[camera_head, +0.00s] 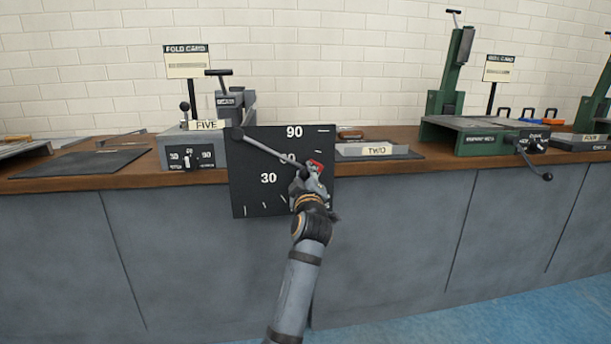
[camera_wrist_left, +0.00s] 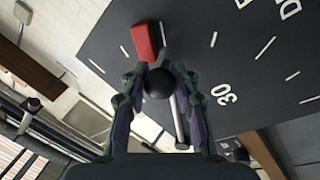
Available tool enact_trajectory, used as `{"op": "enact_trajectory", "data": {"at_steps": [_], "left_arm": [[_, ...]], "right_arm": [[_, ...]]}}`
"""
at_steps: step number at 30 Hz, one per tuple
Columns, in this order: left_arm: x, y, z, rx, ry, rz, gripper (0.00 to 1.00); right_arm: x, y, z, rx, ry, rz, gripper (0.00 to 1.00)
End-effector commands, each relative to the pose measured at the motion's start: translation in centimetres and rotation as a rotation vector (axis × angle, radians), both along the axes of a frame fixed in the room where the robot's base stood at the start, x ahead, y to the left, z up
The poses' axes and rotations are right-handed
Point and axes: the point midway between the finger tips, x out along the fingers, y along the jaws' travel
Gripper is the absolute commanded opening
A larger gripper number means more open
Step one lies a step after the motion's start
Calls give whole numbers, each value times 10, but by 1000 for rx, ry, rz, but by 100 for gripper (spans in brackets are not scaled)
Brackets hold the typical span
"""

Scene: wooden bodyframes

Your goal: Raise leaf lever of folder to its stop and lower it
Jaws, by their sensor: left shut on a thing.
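The folder, with a nameplate reading FIVE (camera_head: 206,125), stands on the bench behind a black dial plate (camera_head: 250,200) marked 30 and 90, with a partly covered number between. Its grey leaf lever (camera_head: 268,148) runs from a pivot at the plate's upper left down to the right. My left gripper (camera_head: 308,178) is at the lever's outer end, in front of the plate. In the left wrist view the fingers (camera_wrist_left: 160,88) close around the lever's black ball knob (camera_wrist_left: 158,84). A red block (camera_wrist_left: 143,40) sits just beyond the knob. My right gripper is not in view.
A small grey tray marked TWO (camera_head: 377,151) lies right of the plate. A green machine (camera_head: 475,135) with a lever stands farther right. A dark flat board (camera_head: 80,163) lies on the left. The space before the grey bench front (camera_head: 400,240) is clear.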

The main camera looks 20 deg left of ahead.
Motion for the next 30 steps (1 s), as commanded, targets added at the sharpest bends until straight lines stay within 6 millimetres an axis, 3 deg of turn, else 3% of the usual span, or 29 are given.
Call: {"op": "enact_trajectory", "data": {"at_steps": [2, 3, 7, 17, 20, 30], "left_arm": [[0, -1, 2, -1, -4, -2, 0], [0, -1, 2, -1, -4, -2, 34], [0, -1, 1, 0, -3, -2, 51], [0, 0, 3, 0, -2, -1, 53], [0, 0, 17, -1, -5, 0, 53], [0, -1, 87, -1, -6, -2, 53]], "right_arm": [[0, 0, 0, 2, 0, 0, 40], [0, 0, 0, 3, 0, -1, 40], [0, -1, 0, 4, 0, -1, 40], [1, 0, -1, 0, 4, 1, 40], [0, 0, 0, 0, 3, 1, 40], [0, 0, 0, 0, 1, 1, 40]]}}
